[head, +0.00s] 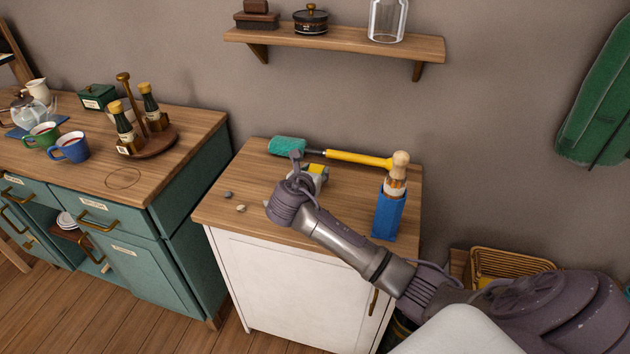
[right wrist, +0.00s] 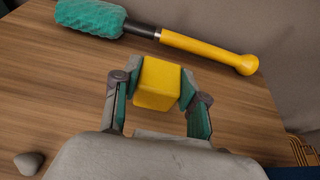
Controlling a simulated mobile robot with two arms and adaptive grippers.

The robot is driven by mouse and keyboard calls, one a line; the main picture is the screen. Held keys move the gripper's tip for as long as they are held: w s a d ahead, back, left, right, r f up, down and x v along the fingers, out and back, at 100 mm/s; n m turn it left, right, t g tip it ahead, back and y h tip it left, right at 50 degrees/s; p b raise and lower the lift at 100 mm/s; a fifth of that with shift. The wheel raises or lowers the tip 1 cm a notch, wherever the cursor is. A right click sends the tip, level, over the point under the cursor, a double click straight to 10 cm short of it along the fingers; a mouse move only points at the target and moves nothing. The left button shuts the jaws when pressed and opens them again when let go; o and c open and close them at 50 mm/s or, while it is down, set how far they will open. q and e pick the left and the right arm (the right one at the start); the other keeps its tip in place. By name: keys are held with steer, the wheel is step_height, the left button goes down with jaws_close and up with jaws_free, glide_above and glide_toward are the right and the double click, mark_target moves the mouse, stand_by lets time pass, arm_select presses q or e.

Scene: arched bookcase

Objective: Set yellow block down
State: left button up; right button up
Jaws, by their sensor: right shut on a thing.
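The yellow block (right wrist: 157,84) is between the fingers of my right gripper (right wrist: 158,92) in the right wrist view. The gripper is shut on it, with a finger against each side. In the head view my right gripper (head: 305,178) is over the white cabinet's wooden top (head: 245,185), and only a bit of the yellow block (head: 318,170) shows past it. Whether the block touches the top or hangs just above it, I cannot tell. My left gripper is not in view.
A teal-headed tool with a yellow handle (head: 355,158) lies behind the gripper. A blue holder (head: 388,215) with a wooden-handled item stands at right. Small stones (head: 240,208) lie at left. A teal cabinet (head: 185,190) with mugs and bottles stands further left.

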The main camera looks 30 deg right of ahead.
steer(key=shift+f, duration=1.35)
steer(key=shift+f, duration=0.1)
steer(key=o, duration=1.1)
